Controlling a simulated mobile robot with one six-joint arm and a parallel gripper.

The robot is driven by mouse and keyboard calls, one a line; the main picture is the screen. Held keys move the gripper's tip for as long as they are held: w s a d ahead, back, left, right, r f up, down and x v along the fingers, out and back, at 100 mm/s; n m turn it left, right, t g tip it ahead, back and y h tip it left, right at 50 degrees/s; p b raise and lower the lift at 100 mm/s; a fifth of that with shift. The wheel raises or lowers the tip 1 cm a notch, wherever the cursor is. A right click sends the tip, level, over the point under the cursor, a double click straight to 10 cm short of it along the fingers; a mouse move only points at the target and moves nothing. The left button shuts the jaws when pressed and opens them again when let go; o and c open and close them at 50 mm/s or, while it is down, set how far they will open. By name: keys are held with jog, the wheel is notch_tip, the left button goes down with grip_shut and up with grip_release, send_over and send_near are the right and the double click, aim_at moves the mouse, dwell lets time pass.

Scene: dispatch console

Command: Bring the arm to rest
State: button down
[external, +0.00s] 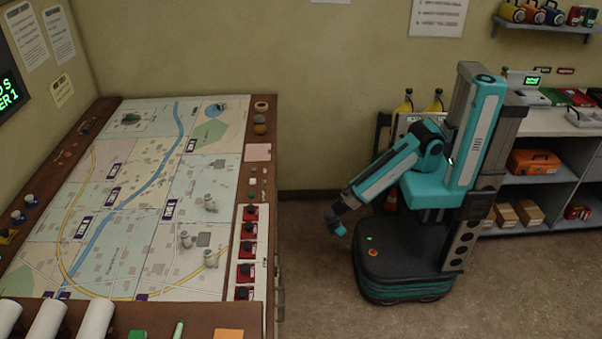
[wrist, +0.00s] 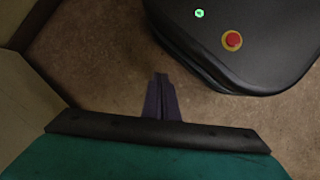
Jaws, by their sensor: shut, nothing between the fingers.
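My gripper (external: 337,229) hangs low at the end of my arm, beside the front left of my mobile base in the external view. The arm slopes down and to the left from my column. In the wrist view my gripper (wrist: 161,84) points down at the brown floor, its dark fingers together with nothing between them. My base with its red button and green light shows at the upper right of the wrist view.
The map table (external: 262,210) stands to the left, its right edge a short way from my gripper. A shelf unit (external: 545,185) with boxes is behind me at the right. Bare floor (external: 310,280) lies between the table and my base.

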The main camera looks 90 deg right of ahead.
jog(key=s+m+g+y+p, duration=0.1)
jog(key=s+m+g+y, duration=0.1)
jog(key=s+m+y, duration=0.2)
jog(key=shift+s+r+m, duration=0.2)
jog(key=shift+s+m, duration=1)
jog(key=shift+s, duration=1.05)
